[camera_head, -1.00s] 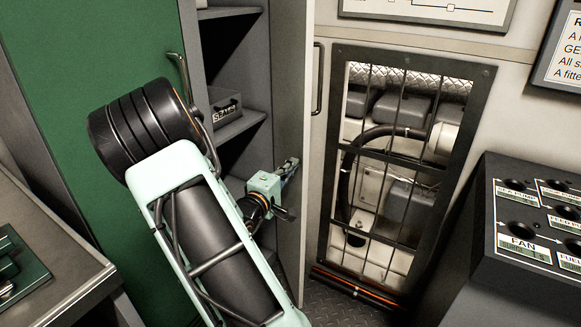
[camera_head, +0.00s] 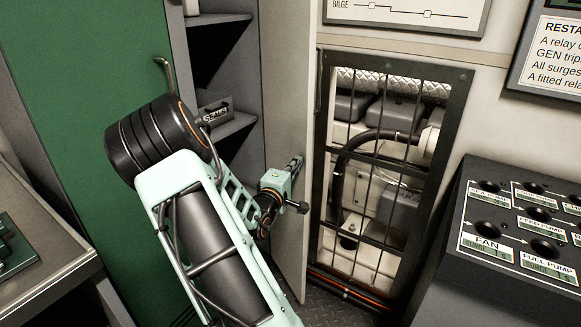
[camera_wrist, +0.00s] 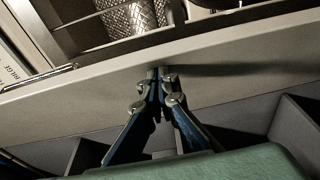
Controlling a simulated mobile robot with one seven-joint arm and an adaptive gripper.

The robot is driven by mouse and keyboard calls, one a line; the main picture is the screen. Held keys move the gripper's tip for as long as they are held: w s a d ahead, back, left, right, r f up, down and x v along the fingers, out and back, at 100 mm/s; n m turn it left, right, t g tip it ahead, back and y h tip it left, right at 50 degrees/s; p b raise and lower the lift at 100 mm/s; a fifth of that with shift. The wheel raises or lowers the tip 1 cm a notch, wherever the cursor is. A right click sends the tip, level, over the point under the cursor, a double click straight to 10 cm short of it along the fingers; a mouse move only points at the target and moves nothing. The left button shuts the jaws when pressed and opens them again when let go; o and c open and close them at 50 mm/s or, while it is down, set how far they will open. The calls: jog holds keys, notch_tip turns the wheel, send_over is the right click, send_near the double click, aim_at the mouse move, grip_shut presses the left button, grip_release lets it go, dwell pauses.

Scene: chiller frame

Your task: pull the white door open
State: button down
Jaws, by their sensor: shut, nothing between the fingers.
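The white door (camera_head: 285,110) stands swung open beside the shelved cabinet, its inner face towards me in the head view. In the wrist view the door (camera_wrist: 225,58) crosses the picture as a pale slanting band. Its dark bar handle (camera_head: 319,80) shows past the free edge, and also at the left in the wrist view (camera_wrist: 40,79). My gripper (camera_head: 297,163) is shut and empty, inside the opening. Its fingertips (camera_wrist: 160,72) are at the door's inner face and appear to touch it; the exact contact is hard to tell.
The cabinet's shelves (camera_head: 222,122) hold a small labelled bin (camera_head: 215,112). A barred grille (camera_head: 385,165) stands just right of the door. A green door (camera_head: 80,100) with a handle and a bench (camera_head: 40,230) are left.

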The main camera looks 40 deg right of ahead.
jog(key=s+d+b, duration=0.1)
jog(key=d, duration=1.1)
jog(key=shift+s+d, duration=0.2)
jog(key=shift+s, duration=0.2)
jog(key=shift+a+b, duration=0.2)
jog(key=shift+b, duration=0.1)
